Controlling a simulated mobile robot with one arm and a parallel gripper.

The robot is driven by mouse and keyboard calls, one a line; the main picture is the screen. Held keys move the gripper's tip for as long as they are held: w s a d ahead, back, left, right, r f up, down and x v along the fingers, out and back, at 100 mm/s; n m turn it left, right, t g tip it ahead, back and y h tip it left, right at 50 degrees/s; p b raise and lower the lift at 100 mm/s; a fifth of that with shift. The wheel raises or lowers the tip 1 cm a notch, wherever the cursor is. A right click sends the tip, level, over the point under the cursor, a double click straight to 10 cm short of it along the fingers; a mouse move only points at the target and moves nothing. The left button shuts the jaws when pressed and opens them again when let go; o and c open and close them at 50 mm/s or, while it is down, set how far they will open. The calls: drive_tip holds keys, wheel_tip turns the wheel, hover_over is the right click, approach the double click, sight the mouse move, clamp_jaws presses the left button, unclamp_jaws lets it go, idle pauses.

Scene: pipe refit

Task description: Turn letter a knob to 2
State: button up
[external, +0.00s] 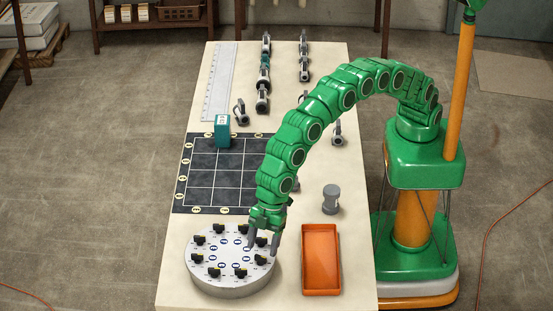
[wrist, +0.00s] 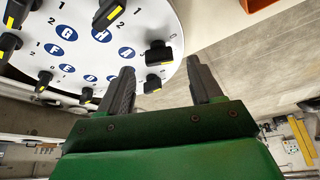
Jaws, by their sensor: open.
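A round white dial plate (external: 203,280) stands at the near end of the table, with several black knobs with yellow marks around its rim and blue oval letter labels further in. In the wrist view the plate (wrist: 190,15) fills the upper left. Labels G (wrist: 66,33) and H (wrist: 101,34) look readable; the label right of H (wrist: 126,52) is too blurred to read, so I cannot surely tell the letter a knob. My gripper (external: 262,246) is open and empty above the plate's right rim. In the wrist view a knob (wrist: 158,53) shows between the fingertips (wrist: 161,72); contact is unclear.
An orange tray (external: 321,287) lies right of the plate, with a grey cylinder part (external: 331,199) behind it. A dark grid board (external: 200,165) with a teal block (external: 222,131) lies beyond the plate. Pipe parts (external: 304,60) and a white ruler (external: 219,85) lie at the far end.

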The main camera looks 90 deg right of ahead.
sight(261, 256)
drive_tip(key=shift+x, duration=1.5)
drive_tip(key=c, duration=1.1)
drive_tip(key=shift+o, duration=0.2)
